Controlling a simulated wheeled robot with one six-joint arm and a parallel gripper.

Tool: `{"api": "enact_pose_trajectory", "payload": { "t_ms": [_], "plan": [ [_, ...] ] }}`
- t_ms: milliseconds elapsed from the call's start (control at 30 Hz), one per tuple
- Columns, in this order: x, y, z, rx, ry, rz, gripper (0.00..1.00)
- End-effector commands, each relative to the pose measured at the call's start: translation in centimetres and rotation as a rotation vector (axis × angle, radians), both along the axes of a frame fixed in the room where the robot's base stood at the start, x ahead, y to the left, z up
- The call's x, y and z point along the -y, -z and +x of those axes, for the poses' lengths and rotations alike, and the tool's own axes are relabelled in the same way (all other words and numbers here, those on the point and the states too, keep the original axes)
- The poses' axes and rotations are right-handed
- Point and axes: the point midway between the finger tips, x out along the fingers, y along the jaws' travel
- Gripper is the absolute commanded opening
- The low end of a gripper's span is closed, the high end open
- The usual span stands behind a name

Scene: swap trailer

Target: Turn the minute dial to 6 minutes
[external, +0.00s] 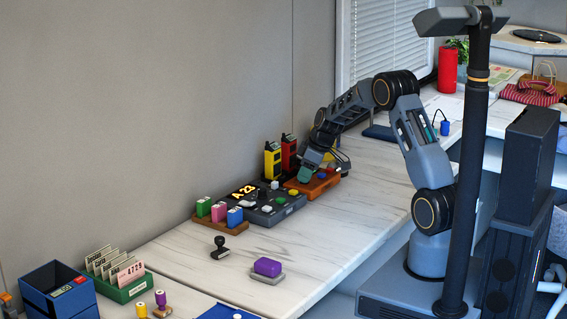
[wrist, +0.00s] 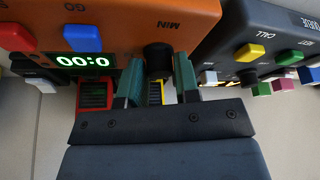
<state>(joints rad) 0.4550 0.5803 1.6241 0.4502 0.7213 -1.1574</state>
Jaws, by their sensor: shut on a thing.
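The minute dial (wrist: 158,58) is a black knob under the label MIN on the orange timer box (wrist: 140,22). My gripper (wrist: 158,78) is shut on the dial, one green fingertip on each side of it. The timer's lit display (wrist: 85,61) appears upside down in the wrist view and shows zeros. A blue button (wrist: 82,38) and a red button (wrist: 75,8) sit near the display. In the external view the orange timer box (external: 324,184) stands on the counter with my gripper (external: 307,174) over its left part, hiding the dial there.
A dark grey queue console (external: 268,206) with coloured buttons stands close beside the timer. Yellow (external: 272,160) and red (external: 289,152) handsets stand behind it against the wall. The counter in front (external: 345,225) is clear.

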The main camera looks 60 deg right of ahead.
Motion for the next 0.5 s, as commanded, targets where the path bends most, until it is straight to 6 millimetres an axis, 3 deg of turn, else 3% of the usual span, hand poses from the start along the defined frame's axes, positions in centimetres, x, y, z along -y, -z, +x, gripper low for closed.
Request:
{"api": "enact_pose_trajectory", "payload": {
  "t_ms": [500],
  "plan": [
    [-0.26,-0.28,0.03,0.002,0.474,-0.002,0.06]
  ]
}}
